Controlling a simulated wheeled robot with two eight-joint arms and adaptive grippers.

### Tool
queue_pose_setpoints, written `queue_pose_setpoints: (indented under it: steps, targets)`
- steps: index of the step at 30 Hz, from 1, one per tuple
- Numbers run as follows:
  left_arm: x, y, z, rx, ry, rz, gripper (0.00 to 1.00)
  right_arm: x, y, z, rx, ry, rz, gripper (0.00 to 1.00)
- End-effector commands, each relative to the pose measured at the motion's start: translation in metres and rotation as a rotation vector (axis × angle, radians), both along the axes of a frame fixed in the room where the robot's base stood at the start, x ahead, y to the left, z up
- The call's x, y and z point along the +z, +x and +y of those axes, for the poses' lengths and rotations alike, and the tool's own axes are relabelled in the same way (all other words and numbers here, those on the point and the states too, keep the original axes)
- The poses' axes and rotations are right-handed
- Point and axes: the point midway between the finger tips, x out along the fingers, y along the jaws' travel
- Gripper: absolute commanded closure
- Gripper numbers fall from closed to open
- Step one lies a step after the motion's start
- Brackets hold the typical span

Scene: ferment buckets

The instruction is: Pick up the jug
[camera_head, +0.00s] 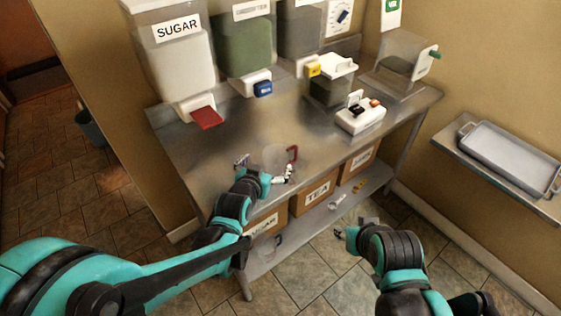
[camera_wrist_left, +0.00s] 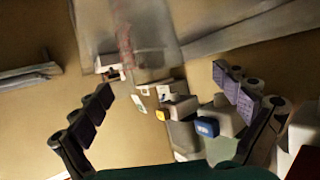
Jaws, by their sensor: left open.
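The jug (camera_head: 274,157) is clear with a red handle and stands on the metal table near its front edge. My left gripper (camera_head: 264,168) is open at the near side of the jug, one finger to each side of its lower part. I cannot tell if they touch. In the left wrist view the open fingers (camera_wrist_left: 165,95) frame a gap, and a blurred clear shape with a red streak (camera_wrist_left: 123,42) lies beyond; I cannot tell for sure that it is the jug. My right gripper (camera_head: 355,228) is away from the table, low at the right; its jaws are unclear.
The sugar dispenser (camera_head: 178,60) with a red tap and a green-filled dispenser (camera_head: 243,45) stand along the back. A white scale (camera_head: 360,118) sits right of the jug. A grey tray (camera_head: 505,158) lies on a right-hand shelf.

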Motion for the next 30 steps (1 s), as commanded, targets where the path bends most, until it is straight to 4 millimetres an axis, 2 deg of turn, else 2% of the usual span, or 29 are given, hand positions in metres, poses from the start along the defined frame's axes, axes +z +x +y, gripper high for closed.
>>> queue_pose_setpoints:
  steps: [11,18,26,30]
  targets:
    - [-0.016,0.032,-0.016,-0.006,0.0,-0.008,0.01,-0.014,0.0,0.0,0.0,0.0,0.0,0.6]
    - [-0.03,0.063,-0.03,-0.004,-0.001,-0.007,0.01,-0.031,0.0,0.0,0.0,0.0,0.0,0.6]
    - [-0.029,0.068,-0.031,-0.004,-0.001,-0.007,0.01,-0.03,0.0,0.0,0.0,0.0,0.0,0.6]
    - [-0.029,0.068,-0.031,-0.004,-0.001,-0.007,0.35,-0.03,0.0,0.0,0.0,0.0,0.0,0.6]
